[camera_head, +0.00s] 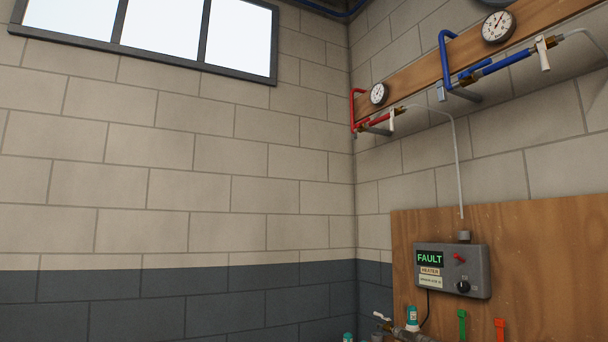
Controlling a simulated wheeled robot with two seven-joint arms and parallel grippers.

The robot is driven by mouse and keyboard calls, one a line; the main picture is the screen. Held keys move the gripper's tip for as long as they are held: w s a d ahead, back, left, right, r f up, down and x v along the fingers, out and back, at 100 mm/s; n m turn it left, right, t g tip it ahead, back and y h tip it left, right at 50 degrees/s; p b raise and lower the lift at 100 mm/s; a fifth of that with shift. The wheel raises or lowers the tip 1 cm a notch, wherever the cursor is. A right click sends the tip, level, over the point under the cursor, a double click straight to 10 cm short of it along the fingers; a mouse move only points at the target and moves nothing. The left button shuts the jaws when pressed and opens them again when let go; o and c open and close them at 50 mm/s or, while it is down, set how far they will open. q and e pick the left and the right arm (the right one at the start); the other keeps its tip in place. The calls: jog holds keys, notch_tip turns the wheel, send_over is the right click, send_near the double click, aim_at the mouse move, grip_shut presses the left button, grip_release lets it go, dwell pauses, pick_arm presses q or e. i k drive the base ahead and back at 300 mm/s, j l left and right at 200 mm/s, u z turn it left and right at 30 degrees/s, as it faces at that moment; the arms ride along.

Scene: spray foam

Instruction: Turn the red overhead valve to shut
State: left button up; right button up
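The red overhead line (354,108) runs along the wooden rail near the room corner, at the upper right. Its valve has a small brass body (400,110) and a pale lever handle (392,120). The lever looks roughly upright in the picture, crosswise to the line. It is too small to tell its exact angle. A round white gauge (379,94) sits just above this valve. Neither of my grippers is in view, and nothing touches the valve.
A blue line (508,62) with a pale lever (542,53) and a gauge (498,26) is farther right. Below, a grey box (478,271) reading FAULT is mounted on a plywood panel (560,240). Fittings (400,332) stand at the bottom edge. The left wall is bare below the window.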

aim_at(356, 127)
jog(key=i+j+z, duration=0.2)
jog(key=i+z, duration=0.15)
jog(key=i, duration=0.15)
jog(key=i+j+z, duration=0.35)
jog(key=i, duration=0.1)
